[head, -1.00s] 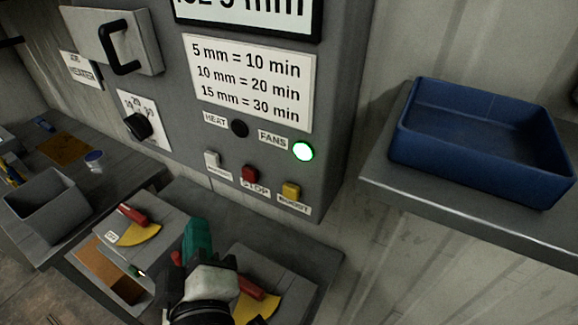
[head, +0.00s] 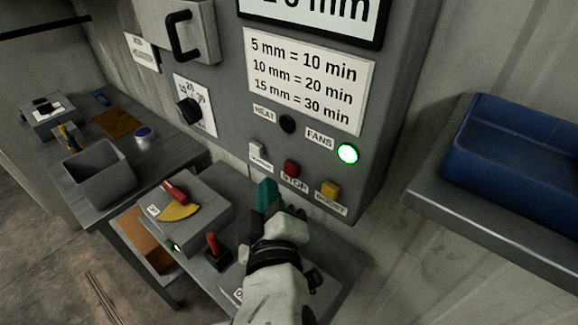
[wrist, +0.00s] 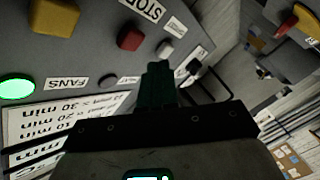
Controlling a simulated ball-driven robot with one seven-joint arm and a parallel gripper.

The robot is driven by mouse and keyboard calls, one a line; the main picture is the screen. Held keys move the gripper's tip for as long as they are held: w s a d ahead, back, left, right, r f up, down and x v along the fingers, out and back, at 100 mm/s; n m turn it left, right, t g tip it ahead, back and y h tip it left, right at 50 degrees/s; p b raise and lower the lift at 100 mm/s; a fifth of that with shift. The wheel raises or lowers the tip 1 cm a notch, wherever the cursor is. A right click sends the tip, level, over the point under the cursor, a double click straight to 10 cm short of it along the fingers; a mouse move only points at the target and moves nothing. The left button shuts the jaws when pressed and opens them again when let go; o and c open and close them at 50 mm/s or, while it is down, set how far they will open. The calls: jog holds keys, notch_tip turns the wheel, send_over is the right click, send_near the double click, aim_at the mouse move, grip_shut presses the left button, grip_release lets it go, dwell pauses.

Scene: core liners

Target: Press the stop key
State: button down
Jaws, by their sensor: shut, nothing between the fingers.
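The stop key is a red square button (head: 291,168) on the grey cabinet panel, above its STOP label and between a white key and a yellow key. In the wrist view the red key (wrist: 130,38) shows just beyond and left of the fingertips. My gripper (head: 267,192) is shut and empty, its green fingers pointing up toward the panel, below and left of the red key in the head view. In the wrist view the shut fingers (wrist: 157,75) stand apart from the red key. I cannot tell how deep the gap is.
The white key (head: 256,149) and yellow key (head: 330,190) flank the red one. The green FANS lamp (head: 348,154) is lit; the HEAT lamp (head: 287,123) is dark. A blue tray (head: 520,160) sits on a shelf at right.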

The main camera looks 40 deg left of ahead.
jog(key=shift+w+d, duration=0.1)
jog(key=shift+w, duration=0.8)
jog(key=shift+w+p, duration=0.2)
jog(key=shift+p, duration=0.1)
dwell(1.2)
jog(key=shift+w, duration=0.25)
jog(key=shift+w+d+p, duration=0.1)
jog(key=shift+w+p, duration=0.2)
jog(key=shift+w, duration=0.25)
dwell(0.8)
jog(key=shift+s, duration=1)
jog(key=s, duration=0.3)
jog(key=s+b, duration=0.1)
jog(key=s, duration=0.1)
jog(key=shift+a, duration=0.25)
